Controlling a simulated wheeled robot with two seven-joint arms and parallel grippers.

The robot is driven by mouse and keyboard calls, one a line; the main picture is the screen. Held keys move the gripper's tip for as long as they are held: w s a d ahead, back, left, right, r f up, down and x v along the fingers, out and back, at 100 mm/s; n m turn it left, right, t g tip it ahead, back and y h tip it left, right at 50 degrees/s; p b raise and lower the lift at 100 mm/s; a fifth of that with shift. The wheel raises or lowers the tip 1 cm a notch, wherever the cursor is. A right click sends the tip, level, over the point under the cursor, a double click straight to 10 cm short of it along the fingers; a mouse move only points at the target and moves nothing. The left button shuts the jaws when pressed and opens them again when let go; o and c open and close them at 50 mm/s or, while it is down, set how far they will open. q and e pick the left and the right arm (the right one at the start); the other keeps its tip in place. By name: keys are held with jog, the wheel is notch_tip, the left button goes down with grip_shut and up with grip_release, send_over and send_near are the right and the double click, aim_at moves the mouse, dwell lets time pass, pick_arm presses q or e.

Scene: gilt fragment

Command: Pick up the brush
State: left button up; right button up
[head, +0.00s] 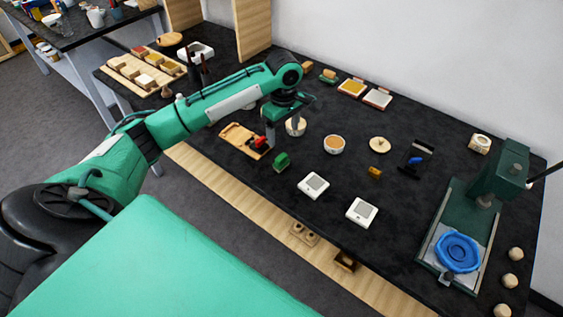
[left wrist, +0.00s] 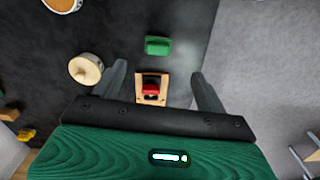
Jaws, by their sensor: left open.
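No thing in view is plainly a brush. A small red and black item (head: 260,142) sits at the right end of a light wooden board (head: 236,136) on the black table. In the left wrist view the red item (left wrist: 151,82) shows between the fingers, and the gripper hides much of the board. My left gripper (head: 284,128) is open and empty above this end of the board; its fingers also show in the wrist view (left wrist: 158,72). A green block (head: 282,162) lies in front, apart from the fingers. My right gripper is not in view.
Round pots stand close by, one with a pale lid (head: 296,127) and one with orange contents (head: 334,144). Two white devices (head: 313,186) lie near the front edge. A green press (head: 490,190) stands right. Table between is partly clear.

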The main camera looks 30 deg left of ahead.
pick_arm(q)
jog(key=p, duration=0.2)
send_over(281, 156)
jog(key=shift+n, duration=0.4)
notch_tip(281, 156, down, 7)
jog(key=shift+s+d+f, duration=0.1)
jog(key=shift+d+f, duration=0.05)
jog(key=shift+f, duration=0.6)
notch_tip(281, 156, down, 4)
jog(key=shift+f+p, duration=0.15)
jog(key=shift+p, duration=0.55)
jog(key=c, duration=1.1)
